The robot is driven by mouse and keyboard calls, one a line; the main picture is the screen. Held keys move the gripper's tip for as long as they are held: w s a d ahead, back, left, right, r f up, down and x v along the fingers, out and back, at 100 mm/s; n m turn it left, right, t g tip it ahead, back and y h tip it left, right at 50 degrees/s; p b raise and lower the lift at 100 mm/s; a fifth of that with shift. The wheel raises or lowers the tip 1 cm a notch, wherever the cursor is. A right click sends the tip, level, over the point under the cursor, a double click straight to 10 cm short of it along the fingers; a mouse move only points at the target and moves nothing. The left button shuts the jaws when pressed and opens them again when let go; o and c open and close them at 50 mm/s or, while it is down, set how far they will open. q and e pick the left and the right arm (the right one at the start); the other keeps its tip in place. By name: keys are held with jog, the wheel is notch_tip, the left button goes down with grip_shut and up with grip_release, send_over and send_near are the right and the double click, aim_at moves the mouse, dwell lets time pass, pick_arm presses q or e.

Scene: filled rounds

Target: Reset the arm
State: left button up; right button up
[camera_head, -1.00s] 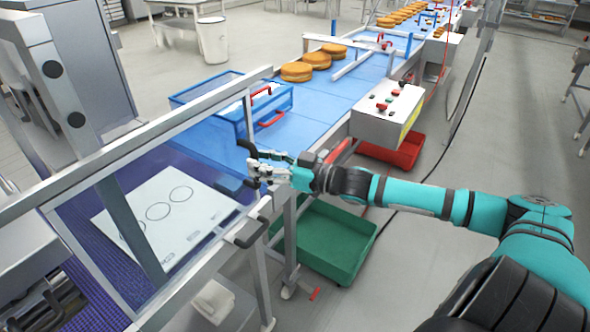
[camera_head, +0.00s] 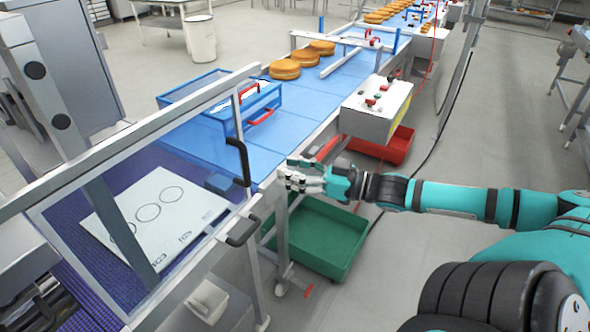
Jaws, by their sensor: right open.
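My right arm reaches in from the right in the head view. Its gripper (camera_head: 291,175) is open and empty, beside the near edge of the conveyor, just right of the clear guard's black handle (camera_head: 238,162). The fingers are apart from the handle in the picture and sit above the green bin. My left gripper is out of view.
A blue conveyor (camera_head: 300,118) carries several round cakes (camera_head: 285,69) and a blue basket (camera_head: 213,125). A white sheet with circles (camera_head: 160,225) lies under the guard. A control box (camera_head: 365,122), a red bin (camera_head: 397,148) and a green bin (camera_head: 322,244) stand nearby. Open floor lies right.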

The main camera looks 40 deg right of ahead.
jog(key=shift+s+d, duration=0.1)
jog(key=shift+s, duration=0.15)
dwell(0.4)
